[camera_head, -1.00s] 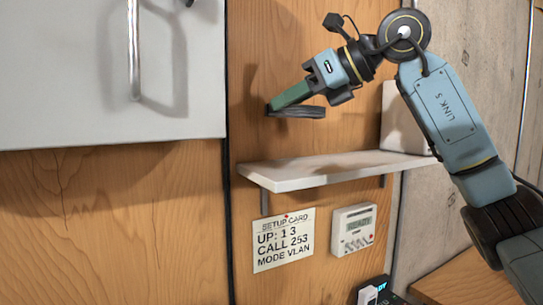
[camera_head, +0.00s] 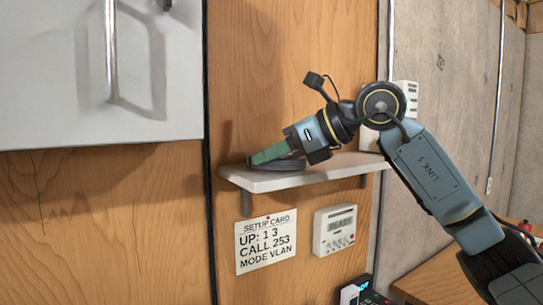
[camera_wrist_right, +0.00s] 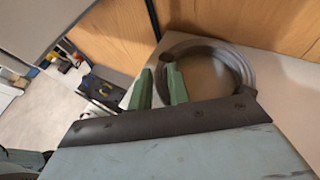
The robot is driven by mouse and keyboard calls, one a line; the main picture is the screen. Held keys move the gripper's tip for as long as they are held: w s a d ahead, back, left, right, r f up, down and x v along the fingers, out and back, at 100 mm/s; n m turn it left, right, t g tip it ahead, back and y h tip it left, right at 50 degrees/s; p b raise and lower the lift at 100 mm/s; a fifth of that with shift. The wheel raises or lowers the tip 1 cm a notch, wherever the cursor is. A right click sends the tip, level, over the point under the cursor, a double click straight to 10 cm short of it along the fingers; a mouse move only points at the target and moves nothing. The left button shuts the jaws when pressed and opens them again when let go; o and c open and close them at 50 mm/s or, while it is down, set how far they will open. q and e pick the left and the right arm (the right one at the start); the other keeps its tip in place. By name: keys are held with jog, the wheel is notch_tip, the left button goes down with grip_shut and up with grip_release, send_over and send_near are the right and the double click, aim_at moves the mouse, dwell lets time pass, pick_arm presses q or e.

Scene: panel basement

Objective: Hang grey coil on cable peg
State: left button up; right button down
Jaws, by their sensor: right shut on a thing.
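The grey coil (camera_head: 288,165) is a flat ring at the left part of the white wall shelf (camera_head: 305,180). In the right wrist view the coil (camera_wrist_right: 245,68) lies flat over the shelf top, with its near left rim between the green fingers. My right gripper (camera_head: 258,157) is shut on the coil's rim, low over the shelf. Whether the coil rests on the shelf or hovers just above it, I cannot tell. I cannot make out a cable peg in these frames. My left gripper is not in view.
A grey cabinet (camera_head: 60,80) with a metal handle hangs at upper left. Below the shelf are a setup card (camera_head: 266,241) and a white panel device (camera_head: 334,230). A white box (camera_head: 404,95) stands behind my arm at the shelf's right end.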

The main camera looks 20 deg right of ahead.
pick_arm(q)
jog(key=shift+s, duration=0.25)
pick_arm(e)
jog(key=shift+f, duration=0.15)
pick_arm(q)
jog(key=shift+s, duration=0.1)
pick_arm(e)
jog(key=c, duration=1.3)
grip_release()
jog(key=shift+f+b, duration=0.3)
jog(key=shift+b, duration=0.05)
pick_arm(q)
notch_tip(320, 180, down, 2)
jog(key=shift+b, duration=0.75)
pick_arm(e)
jog(key=v, duration=0.9)
jog(key=r+v, duration=0.1)
jog(key=v, duration=0.3)
jog(key=shift+s+a, duration=0.2)
